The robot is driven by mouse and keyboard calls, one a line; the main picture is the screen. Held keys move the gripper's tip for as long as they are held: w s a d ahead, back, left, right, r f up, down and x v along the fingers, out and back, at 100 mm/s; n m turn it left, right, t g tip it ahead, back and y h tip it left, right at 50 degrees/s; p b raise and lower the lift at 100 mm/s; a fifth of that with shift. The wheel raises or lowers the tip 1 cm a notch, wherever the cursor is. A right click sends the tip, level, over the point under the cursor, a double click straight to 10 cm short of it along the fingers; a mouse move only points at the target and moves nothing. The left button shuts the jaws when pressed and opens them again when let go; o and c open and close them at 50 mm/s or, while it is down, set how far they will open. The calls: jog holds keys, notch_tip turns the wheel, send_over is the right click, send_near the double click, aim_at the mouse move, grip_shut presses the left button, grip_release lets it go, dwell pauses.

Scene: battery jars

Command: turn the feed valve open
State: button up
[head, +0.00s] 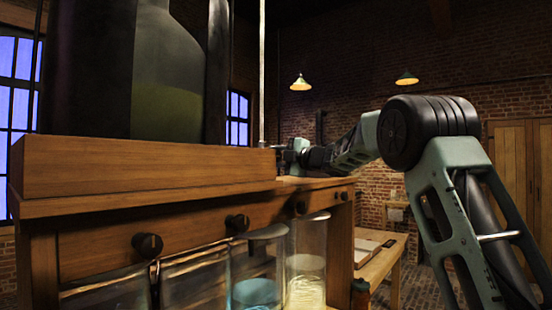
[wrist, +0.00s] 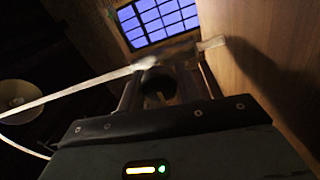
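My gripper (head: 291,157) reaches in from the right, at the right end of the wooden ledge, just above the drawer-like front; its fingertips are small and dark there. In the wrist view my gripper (wrist: 165,78) has its two fingers apart, with a dark round part (wrist: 158,84) between them. A pale bar (wrist: 75,90) runs past the fingertips to a short end beside a wooden panel. I cannot tell which of these is the feed valve, or whether the fingers touch anything.
A wooden cabinet (head: 120,207) with several dark knobs (head: 147,245) fills the left. Glass jars (head: 306,265) stand below, one with blue liquid. A large dark vessel (head: 165,80) with green liquid stands on top. A workbench (head: 378,262) stands behind.

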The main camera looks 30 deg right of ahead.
jog(key=o, duration=0.3)
jog(key=b+v, duration=0.4)
jog(key=v, duration=1.3)
jog(key=shift+s+d, duration=0.1)
jog(key=shift+s, duration=0.15)
